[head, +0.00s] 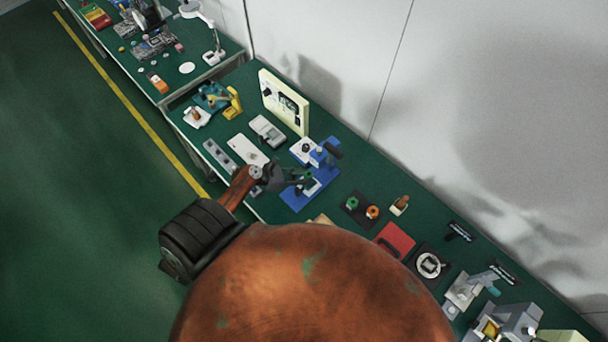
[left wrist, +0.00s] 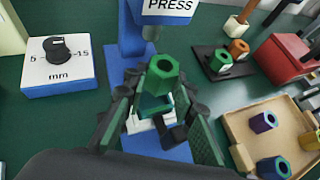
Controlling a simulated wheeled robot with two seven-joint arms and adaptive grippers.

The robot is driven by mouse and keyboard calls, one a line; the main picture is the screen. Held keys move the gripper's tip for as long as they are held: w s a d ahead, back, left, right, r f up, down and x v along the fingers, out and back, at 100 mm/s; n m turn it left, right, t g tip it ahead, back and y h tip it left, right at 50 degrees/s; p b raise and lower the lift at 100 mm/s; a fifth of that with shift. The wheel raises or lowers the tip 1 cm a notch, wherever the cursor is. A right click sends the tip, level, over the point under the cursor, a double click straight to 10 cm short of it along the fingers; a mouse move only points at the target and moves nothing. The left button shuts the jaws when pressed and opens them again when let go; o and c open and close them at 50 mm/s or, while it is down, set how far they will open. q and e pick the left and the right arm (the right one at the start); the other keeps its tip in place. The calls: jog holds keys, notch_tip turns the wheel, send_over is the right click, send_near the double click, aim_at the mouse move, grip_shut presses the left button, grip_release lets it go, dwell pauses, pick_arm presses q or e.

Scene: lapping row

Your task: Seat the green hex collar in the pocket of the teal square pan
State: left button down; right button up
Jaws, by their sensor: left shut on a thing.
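The green hex collar (left wrist: 161,72) stands upright between the fingertips of my left gripper (left wrist: 160,88) in the left wrist view, its open bore facing up. My left gripper also shows in the head view (head: 304,179), shut on the collar (head: 309,175) over the blue press base. A teal square pan (left wrist: 152,106) lies just below the collar, on a white block of the press. The collar hides part of the pan and its pocket, so I cannot tell whether they touch. My right gripper is not in view.
The blue press (head: 325,153) stands just behind, its ram above the work spot. A white dial box (left wrist: 58,66) is at left. A black stand (left wrist: 208,72) holds another green collar and an orange one. A cardboard tray (left wrist: 238,108) with several coloured hex pieces is at right.

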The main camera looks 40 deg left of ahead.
pick_arm(q)
jog(key=shift+f+b, duration=0.4)
jog(key=shift+f, duration=0.55)
jog(key=shift+p, duration=0.3)
jog(key=shift+p, duration=0.4)
dwell(0.4)
dwell(0.5)
jog(key=shift+p, duration=0.45)
jog(key=shift+f, duration=0.1)
dwell(0.4)
